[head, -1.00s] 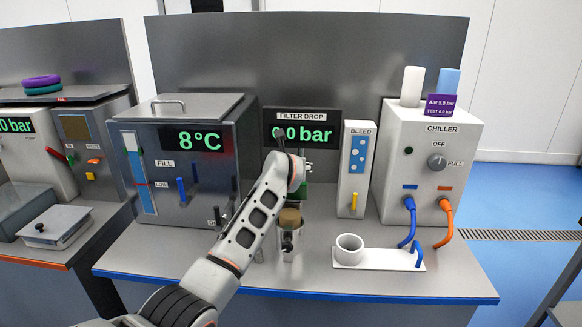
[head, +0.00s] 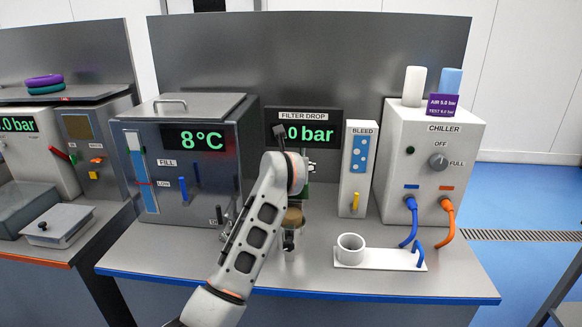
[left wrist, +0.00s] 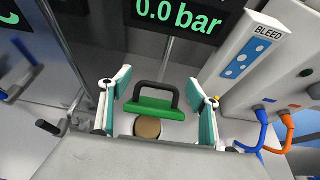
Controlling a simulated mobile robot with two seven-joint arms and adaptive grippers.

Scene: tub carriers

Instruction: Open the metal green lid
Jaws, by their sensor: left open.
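The green lid (left wrist: 155,108) shows in the left wrist view, with a dark arched handle (left wrist: 156,90) on top. A tan round piece (left wrist: 147,127) shows just below it. In the head view only a sliver of green (head: 305,192) shows beside my arm, above a tan top (head: 293,216) and a metal vessel (head: 289,239). My left gripper (left wrist: 160,80) is open, its teal-padded fingers on either side of the handle and apart from it. In the head view its fingers are mostly hidden behind my wrist. My right gripper is not in view.
The filter drop display (head: 303,131) stands behind the lid. The fill tank (head: 180,165) is on the left, the bleed panel (head: 357,170) and chiller (head: 430,160) on the right. A white tray with a cup (head: 380,258) lies at the front right. Bench front is clear.

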